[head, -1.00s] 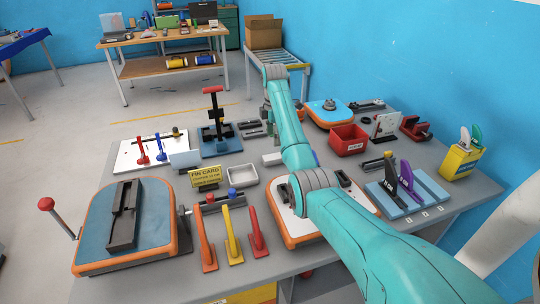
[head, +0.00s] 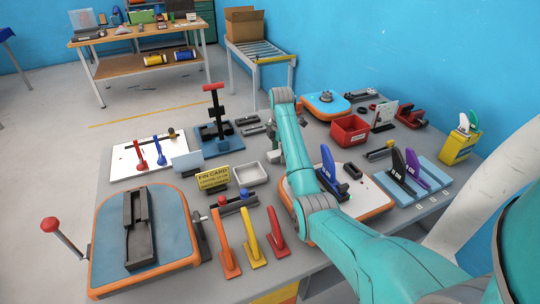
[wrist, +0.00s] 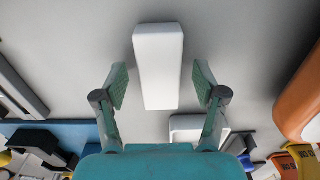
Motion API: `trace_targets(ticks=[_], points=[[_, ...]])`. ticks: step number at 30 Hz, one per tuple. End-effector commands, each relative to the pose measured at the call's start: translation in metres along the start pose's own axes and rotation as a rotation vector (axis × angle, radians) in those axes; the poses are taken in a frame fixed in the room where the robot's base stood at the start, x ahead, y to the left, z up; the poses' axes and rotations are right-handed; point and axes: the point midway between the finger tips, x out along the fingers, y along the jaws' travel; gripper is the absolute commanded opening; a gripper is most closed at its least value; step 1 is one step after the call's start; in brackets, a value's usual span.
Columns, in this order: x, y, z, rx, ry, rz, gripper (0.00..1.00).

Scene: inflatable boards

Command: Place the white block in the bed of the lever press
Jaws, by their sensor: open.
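The white block (wrist: 158,65) is a long bar lying on the grey table top in the wrist view. My gripper (wrist: 160,82) is open, its green-padded fingers apart on either side of the block in the picture; contact cannot be judged. In the head view my gripper (head: 276,155) is low over the table, and my arm hides most of it; I cannot make out the block there. The lever press (head: 213,132) seems to be the blue base with a black post and red handle, left of my gripper. Its bed is too small to make out.
A white tray (head: 250,176) and a yellow card sign (head: 213,178) stand near my gripper. Dark bars (head: 253,130) lie behind it. The orange-rimmed white board (head: 373,196) with a fin is to the right, a red bin (head: 350,131) behind. Coloured levers (head: 252,240) stand in front.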

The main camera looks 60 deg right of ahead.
Motion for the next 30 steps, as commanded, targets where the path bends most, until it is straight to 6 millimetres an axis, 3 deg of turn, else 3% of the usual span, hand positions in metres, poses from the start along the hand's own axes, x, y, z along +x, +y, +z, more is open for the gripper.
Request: trace_targets(ticks=[8,11,16,18,30], points=[[0.0026,-0.0011,0.0031,-0.001,0.0,0.002,0.71],[0.0026,-0.0011,0.003,-0.001,0.0,0.002,0.51],[0.0027,-0.0011,0.0029,-0.001,0.0,0.001,0.08],[0.0026,-0.0011,0.0029,-0.001,0.0,0.001,0.0],[-0.0029,0.0015,-0.0015,-0.001,0.0,0.001,0.0]])
